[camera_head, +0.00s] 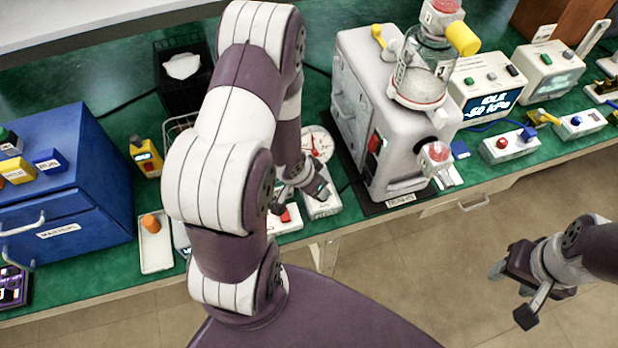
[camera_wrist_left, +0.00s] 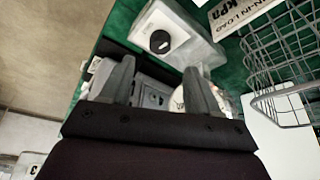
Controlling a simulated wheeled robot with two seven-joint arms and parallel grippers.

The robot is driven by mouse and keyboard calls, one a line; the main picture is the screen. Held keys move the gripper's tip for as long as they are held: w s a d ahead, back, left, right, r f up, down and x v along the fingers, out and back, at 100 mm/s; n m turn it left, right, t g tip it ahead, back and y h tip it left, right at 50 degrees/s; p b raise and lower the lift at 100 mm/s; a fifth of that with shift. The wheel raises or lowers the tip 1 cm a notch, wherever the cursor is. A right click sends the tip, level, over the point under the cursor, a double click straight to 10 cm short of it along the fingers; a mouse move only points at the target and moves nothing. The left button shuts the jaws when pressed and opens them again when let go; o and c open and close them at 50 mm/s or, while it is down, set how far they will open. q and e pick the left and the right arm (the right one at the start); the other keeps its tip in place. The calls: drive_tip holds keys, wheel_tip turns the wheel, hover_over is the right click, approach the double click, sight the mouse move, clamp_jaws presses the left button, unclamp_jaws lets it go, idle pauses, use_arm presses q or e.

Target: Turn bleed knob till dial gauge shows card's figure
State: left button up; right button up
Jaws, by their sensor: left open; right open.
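My left gripper (camera_head: 312,188) is low over the bench, partly hidden by my own arm in the head view. In the left wrist view its open fingers (camera_wrist_left: 158,68) are empty, with a round black knob (camera_wrist_left: 160,41) on a grey block just beyond them. I cannot tell whether this is the bleed knob. A round white dial (camera_head: 321,146) with red on it is partly hidden behind my left arm; its reading is not legible. A white card (camera_wrist_left: 240,14) shows "KPA"; its figure is cut off. My right gripper (camera_head: 510,292) is open and empty over the floor.
A wire basket (camera_wrist_left: 285,60) is close to the right of the fingers in the left wrist view. A large pump (camera_head: 380,110) stands right of my left arm. A blue cabinet (camera_head: 65,190) is at left. A white tray (camera_head: 155,255) lies near the bench's front edge.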

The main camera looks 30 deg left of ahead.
use_arm(q)
drive_tip(key=v, duration=0.5)
drive_tip(key=shift+p, duration=0.35)
drive_tip(key=shift+f, duration=0.1)
drive_tip(key=s+a+n+g+y, duration=0.1)
drive_tip(key=s+a+n+g, duration=0.1)
drive_tip(key=s+g, duration=0.15)
drive_tip(key=d+r, duration=0.8)
drive_tip(key=r, duration=0.4)
drive_tip(key=shift+s+d+r, duration=0.15)
drive_tip(key=shift+s+d, duration=0.05)
drive_tip(key=shift+d, duration=0.15)
drive_tip(key=shift+s+d, duration=0.1)
